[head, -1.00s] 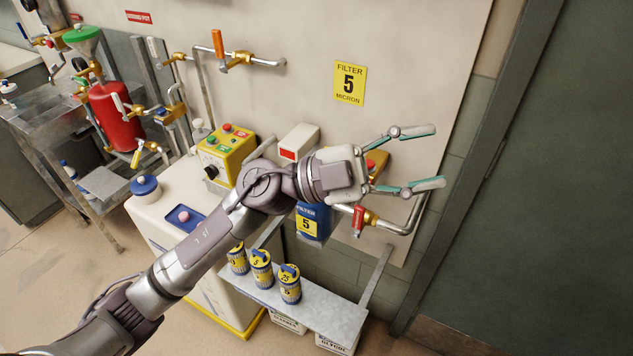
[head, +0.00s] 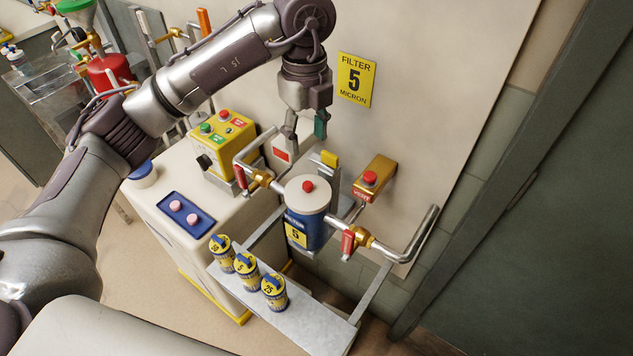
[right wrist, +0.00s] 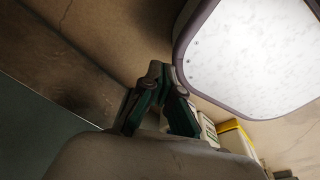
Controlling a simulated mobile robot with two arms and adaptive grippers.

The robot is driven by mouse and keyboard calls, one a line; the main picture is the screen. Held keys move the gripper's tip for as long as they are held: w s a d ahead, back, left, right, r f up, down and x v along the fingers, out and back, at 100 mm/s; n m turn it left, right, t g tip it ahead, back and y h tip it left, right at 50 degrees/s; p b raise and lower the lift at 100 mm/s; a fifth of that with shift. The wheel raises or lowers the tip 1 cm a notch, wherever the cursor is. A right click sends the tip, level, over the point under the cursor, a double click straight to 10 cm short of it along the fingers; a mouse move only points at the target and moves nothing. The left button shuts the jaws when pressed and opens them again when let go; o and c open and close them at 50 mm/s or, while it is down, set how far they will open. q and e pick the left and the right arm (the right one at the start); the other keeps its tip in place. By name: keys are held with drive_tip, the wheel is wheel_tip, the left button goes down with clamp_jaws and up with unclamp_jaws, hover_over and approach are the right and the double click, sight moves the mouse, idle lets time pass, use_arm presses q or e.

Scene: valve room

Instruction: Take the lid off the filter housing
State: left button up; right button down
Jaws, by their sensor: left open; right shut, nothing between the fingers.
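The filter housing (head: 318,235) is a blue cylinder with a yellow label, standing between two pipe branches in the middle of the head view. Its pale round lid (head: 296,197) sits on top, with a red knob (head: 308,186) at its centre. My left gripper (head: 305,134) is open and empty. It points down in front of the wall, above the housing in the picture and apart from the lid. My right gripper (right wrist: 165,112) shows only in the right wrist view, shut and empty, away from the housing.
Red-handled valves (head: 348,243) and (head: 240,177) flank the housing on its pipes. A brass block with a red button (head: 374,180) is on the wall. Several filter cartridges (head: 247,266) stand on a metal shelf (head: 320,318). A yellow control box (head: 222,143) sits on the white cabinet.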

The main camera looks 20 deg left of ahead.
sight(308, 184)
use_arm(q)
drive_tip(key=f, duration=0.1)
drive_tip(key=s+f, duration=0.1)
drive_tip(key=f, duration=0.1)
drive_tip(key=shift+s+a+f+p, duration=0.15)
drive_tip(key=shift+p, duration=0.15)
drive_tip(key=f, duration=0.3)
drive_tip(key=shift+w, duration=0.25)
drive_tip(key=shift+w+f, duration=0.15)
drive_tip(key=shift+f, duration=0.1)
drive_tip(key=shift+f+p, duration=0.6)
wheel_tip(308, 184, down, 4)
drive_tip(key=shift+r+p, duration=0.2)
drive_tip(key=shift+p, duration=0.45)
drive_tip(key=shift+f, duration=0.25)
drive_tip(key=shift+d, duration=0.2)
drive_tip(key=shift+c, duration=0.3)
drive_tip(key=c, duration=0.8)
clamp_jaws()
use_arm(e)
drive_tip(key=s+r, duration=0.1)
drive_tip(key=s+a+r, duration=0.1)
drive_tip(key=s+r, duration=0.1)
drive_tip(key=shift+s, duration=0.25)
